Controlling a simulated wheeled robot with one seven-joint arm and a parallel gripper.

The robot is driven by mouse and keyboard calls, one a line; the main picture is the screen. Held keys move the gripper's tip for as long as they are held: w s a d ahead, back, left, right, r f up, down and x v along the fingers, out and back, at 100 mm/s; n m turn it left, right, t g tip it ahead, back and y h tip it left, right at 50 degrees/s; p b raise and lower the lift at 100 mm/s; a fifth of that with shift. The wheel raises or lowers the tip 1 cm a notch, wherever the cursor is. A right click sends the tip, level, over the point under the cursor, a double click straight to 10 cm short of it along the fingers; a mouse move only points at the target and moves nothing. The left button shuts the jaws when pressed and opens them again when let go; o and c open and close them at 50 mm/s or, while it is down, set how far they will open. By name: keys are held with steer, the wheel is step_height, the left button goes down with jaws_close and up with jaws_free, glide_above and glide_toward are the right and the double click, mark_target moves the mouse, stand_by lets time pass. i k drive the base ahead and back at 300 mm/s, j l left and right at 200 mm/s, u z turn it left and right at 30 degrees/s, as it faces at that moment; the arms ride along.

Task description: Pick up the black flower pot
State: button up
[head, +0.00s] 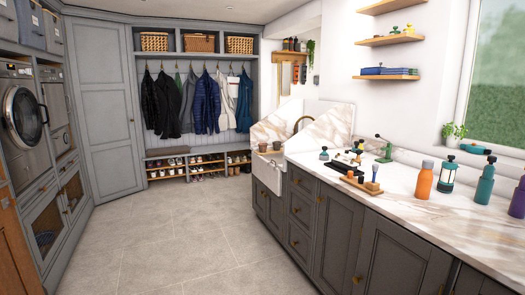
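Two small dark pot-like cups stand on the edge by the white sink (268,176). The left one (263,147) looks brownish-grey, and the right one (277,145) looks similar. They are too small for me to tell whether either is the black flower pot. Several small black items (345,166) lie on the marble counter right of the sink; their shapes are unclear. My gripper is not in view.
The marble counter (415,208) runs along the right over dark cabinets (345,240). A wooden caddy (362,185) is nearer the front edge. The tiled floor (185,240) is clear.

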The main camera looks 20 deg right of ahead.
mark_target(277, 145)
steer(key=i+z, duration=0.1)
steer(key=i, duration=3.35)
steer(key=i+z, duration=0.15)
steer(key=i, duration=0.45)
steer(key=i+j+z, duration=0.15)
steer(key=i, duration=0.4)
steer(key=i+j+z, duration=0.15)
steer(key=i, duration=0.45)
steer(key=i+j+z, duration=0.25)
steer(key=i+z, duration=0.2)
steer(key=i+j+z, duration=0.65)
steer(key=j+z, duration=0.2)
steer(key=i+j+z, duration=0.2)
steer(key=j+z, duration=0.2)
